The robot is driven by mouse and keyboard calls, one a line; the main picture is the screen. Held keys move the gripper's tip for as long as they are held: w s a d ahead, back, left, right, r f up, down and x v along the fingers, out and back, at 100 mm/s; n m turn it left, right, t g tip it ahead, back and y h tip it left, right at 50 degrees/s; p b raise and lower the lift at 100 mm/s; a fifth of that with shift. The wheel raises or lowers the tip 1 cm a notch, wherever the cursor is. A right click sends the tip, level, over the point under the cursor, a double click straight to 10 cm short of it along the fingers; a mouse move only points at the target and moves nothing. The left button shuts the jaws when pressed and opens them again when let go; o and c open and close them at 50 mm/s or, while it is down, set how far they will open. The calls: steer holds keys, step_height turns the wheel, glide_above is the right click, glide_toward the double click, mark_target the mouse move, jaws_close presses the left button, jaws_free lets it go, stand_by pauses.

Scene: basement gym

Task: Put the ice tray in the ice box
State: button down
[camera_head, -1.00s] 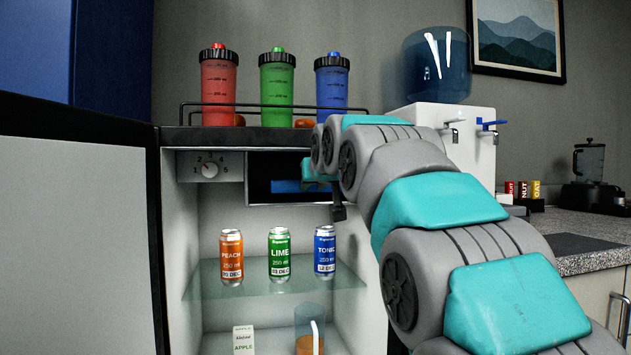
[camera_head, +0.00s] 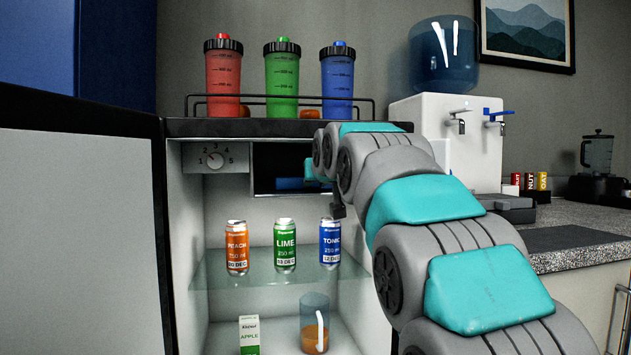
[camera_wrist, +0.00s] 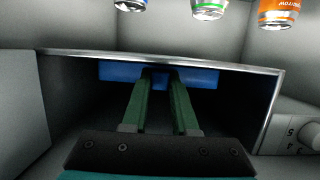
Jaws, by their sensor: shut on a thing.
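The blue ice tray (camera_wrist: 201,78) is inside the ice box, a dark compartment with a pale metal rim (camera_wrist: 100,54) in the wrist view. My gripper (camera_wrist: 161,76) reaches in through the opening with its two green fingers shut on the tray's near middle. The tray lies across the opening, near the ice box's far side. In the head view a strip of the tray (camera_head: 291,184) shows in the ice box (camera_head: 262,163) at the top of the open fridge. My arm hides the ice box's right part and my fingertips there.
A dial (camera_head: 215,160) sits left of the ice box. Orange (camera_head: 237,248), green (camera_head: 285,246) and blue (camera_head: 330,244) cans stand on the glass shelf (camera_head: 262,275) below. Several bottles stand on the fridge top. The open door (camera_head: 85,230) is at left.

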steer(key=c, duration=0.6)
jaws_free()
steer(key=shift+f, duration=0.1)
steer(key=shift+s, duration=0.15)
